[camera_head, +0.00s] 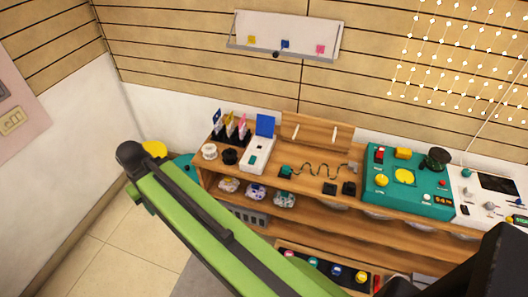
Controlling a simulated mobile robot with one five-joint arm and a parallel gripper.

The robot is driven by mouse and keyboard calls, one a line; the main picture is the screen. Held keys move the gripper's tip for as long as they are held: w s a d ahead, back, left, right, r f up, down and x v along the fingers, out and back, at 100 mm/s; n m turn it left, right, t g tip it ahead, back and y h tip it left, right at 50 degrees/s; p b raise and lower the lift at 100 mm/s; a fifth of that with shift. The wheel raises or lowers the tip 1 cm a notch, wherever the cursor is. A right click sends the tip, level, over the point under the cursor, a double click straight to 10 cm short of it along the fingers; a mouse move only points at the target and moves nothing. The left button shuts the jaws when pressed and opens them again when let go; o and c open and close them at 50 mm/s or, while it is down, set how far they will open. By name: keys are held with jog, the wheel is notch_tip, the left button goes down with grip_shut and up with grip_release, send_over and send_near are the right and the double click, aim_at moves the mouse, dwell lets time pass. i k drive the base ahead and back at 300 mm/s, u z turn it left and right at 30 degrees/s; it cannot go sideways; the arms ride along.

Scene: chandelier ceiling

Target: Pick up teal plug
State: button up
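A small teal plug (286,171) lies on the wooden top of the long workbench, at the left end of a wavy dark-green cord (318,169). The cord runs right to a small grey piece at the back of the bench. The plug is small in the picture, so its exact shape is hard to tell. My green arm link crosses the foreground from lower right to upper left and hides part of the bench's front and lower left. My gripper's fingers are not in view.
Left of the plug stand a white box (262,150), a black spool (230,157) and upright colored cards. Two black blocks (348,188) lie to the right. A teal console (405,205) stands farther right. Lower shelves hold several items. Tiled floor (90,247) is free at left.

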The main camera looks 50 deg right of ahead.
aim_at(285, 169)
jog(key=z, duration=5.7)
jog(key=i, duration=0.1)
jog(key=u, duration=2.8)
jog(key=k, duration=1)
jog(key=u, duration=1.15)
jog(key=i, duration=1)
jog(key=z, duration=0.35)
